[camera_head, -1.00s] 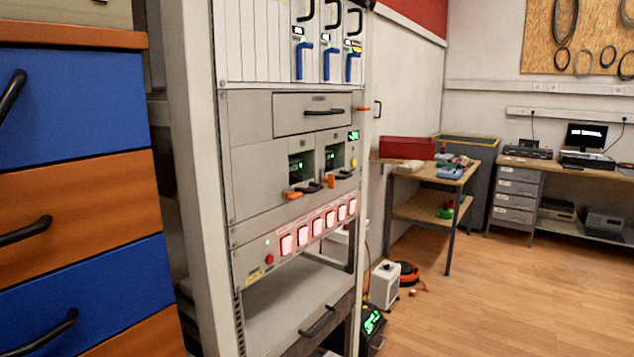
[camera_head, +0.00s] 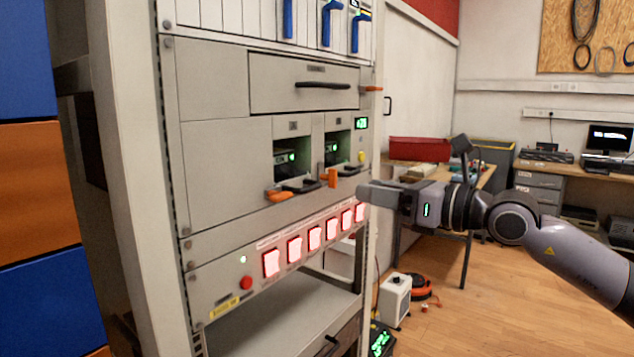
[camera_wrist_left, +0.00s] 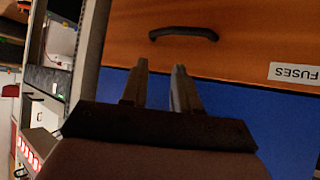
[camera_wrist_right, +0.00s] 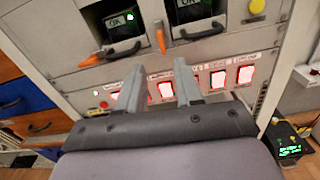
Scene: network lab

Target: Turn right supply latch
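The right supply latch (camera_head: 333,178) is a small orange tab beside the right supply's black handle (camera_head: 349,171), standing roughly upright. In the right wrist view the latch (camera_wrist_right: 160,38) lies just beyond the fingertips, apart from them. The left supply's orange latch (camera_head: 277,195) lies nearly flat. My right gripper (camera_head: 364,194) is in front of the rack, right of and slightly below the right latch. Its fingers (camera_wrist_right: 160,66) are apart with nothing between them. My left gripper (camera_wrist_left: 160,68) is open and empty, facing an orange and blue drawer cabinet.
Lit red switches (camera_head: 314,238) run along the panel below the supplies. A grey drawer (camera_head: 303,83) is above, with another orange tab (camera_head: 371,88) at the rack's right edge. A white box (camera_head: 395,298) stands on the floor.

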